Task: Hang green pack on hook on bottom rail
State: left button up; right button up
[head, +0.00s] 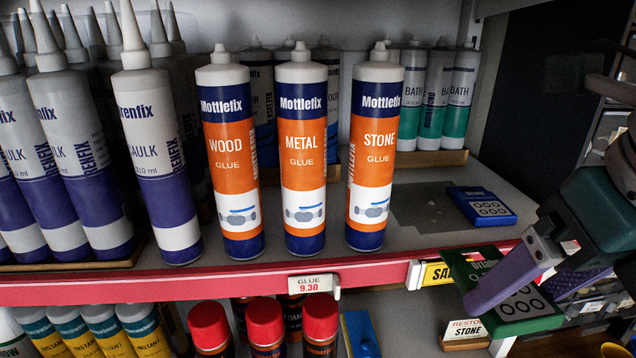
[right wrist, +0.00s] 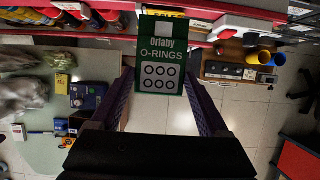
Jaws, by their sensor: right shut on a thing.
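The green pack (head: 522,312), a flat card with a white panel of black rings, is at the lower right of the head view, in front of the red shelf edge. In the right wrist view the green O-rings pack (right wrist: 161,50) faces the camera, its lettering upright. My right gripper (head: 515,292) is shut on it, with one purple finger at each side; the fingers also show in the right wrist view (right wrist: 160,76). I cannot make out the hook or the bottom rail for certain. My left gripper is not in view.
Glue cartridges (head: 302,150) and caulk tubes (head: 155,140) stand along the shelf (head: 420,235). A blue pack (head: 481,206) lies on it at the right. Red-capped tubes (head: 265,325) stand below. A yellow sale tag (head: 436,273) is on the shelf edge near the pack.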

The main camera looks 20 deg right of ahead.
aim_at(486, 263)
jog(key=w+b, duration=0.2)
jog(key=w+f+b, duration=0.1)
jog(key=shift+d, duration=0.3)
jog(key=shift+w+d+r+p, duration=0.25)
jog(key=shift+w+r+p, duration=0.55)
jog(key=shift+w+p, duration=0.15)
jog(key=w, duration=0.3)
jog(key=w+d+p, duration=0.1)
jog(key=w, duration=0.2)
jog(key=w+d+p, duration=0.1)
jog(key=w, duration=0.2)
jog(key=shift+w+d+f, duration=0.15)
jog(key=shift+w+f, duration=0.05)
jog(key=shift+w, duration=0.2)
jog(key=shift+w+d+p, duration=0.2)
jog(key=shift+w+p, duration=0.15)
jog(key=shift+w, duration=0.4)
jog(key=p+x, duration=0.1)
jog(key=x, duration=0.1)
jog(key=shift+w+f+p, duration=0.2)
jog(key=shift+f+p, duration=0.05)
jog(key=shift+p, duration=0.1)
jog(key=shift+f, duration=0.45)
